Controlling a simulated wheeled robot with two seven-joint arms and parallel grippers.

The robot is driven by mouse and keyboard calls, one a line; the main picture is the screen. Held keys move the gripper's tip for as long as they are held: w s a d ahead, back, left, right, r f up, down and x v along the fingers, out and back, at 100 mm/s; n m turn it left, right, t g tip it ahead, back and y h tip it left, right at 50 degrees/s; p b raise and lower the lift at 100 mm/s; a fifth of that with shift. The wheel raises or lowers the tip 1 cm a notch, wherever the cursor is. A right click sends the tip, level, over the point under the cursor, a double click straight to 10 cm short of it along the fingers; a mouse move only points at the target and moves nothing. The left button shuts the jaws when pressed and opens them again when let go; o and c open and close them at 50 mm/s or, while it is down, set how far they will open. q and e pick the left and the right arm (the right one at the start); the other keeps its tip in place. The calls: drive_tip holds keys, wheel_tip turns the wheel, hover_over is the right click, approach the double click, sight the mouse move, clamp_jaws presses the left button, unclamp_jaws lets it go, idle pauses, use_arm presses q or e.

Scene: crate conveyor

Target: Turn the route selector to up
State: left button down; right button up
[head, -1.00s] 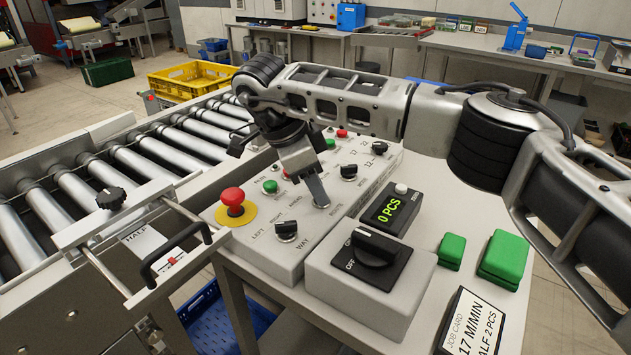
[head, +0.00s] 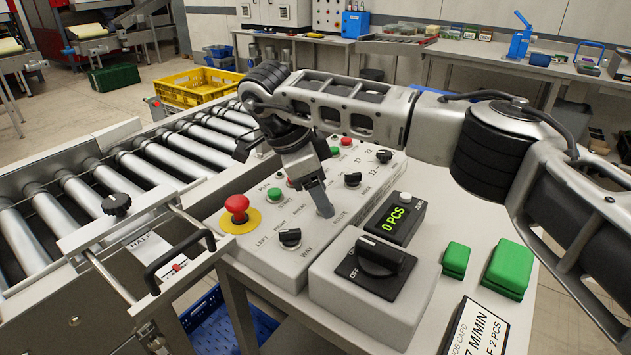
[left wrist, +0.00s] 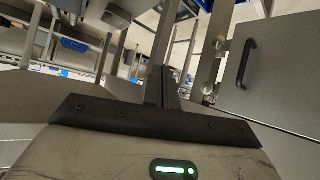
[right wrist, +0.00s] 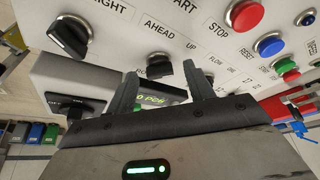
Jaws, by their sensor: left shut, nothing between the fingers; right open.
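The route selector is a black knob (right wrist: 160,71) on the sloped grey control panel (head: 272,262), with AHEAD and UP printed above it in the right wrist view. Which mark it points at I cannot tell. My right gripper (head: 322,207) is over the panel at the ROUTE print and hides this knob in the head view. In the right wrist view its open fingers stand apart with the knob between and just beyond their tips; contact is not clear. My left gripper (left wrist: 163,88) is shut and empty, seen only in the left wrist view, away from the panel.
The WAY knob (head: 289,238) and red emergency button (head: 237,205) are close by on the panel. A box with a large OFF knob (head: 375,265) and a counter (head: 392,221) stand to the right. The roller conveyor (head: 120,165) runs at left.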

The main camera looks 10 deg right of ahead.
use_arm(q)
drive_tip(key=shift+s+a+r+p, duration=0.15)
drive_tip(key=shift+a+r+p, duration=0.15)
drive_tip(key=shift+p, duration=0.75)
use_arm(e)
drive_tip(key=v, duration=1.6)
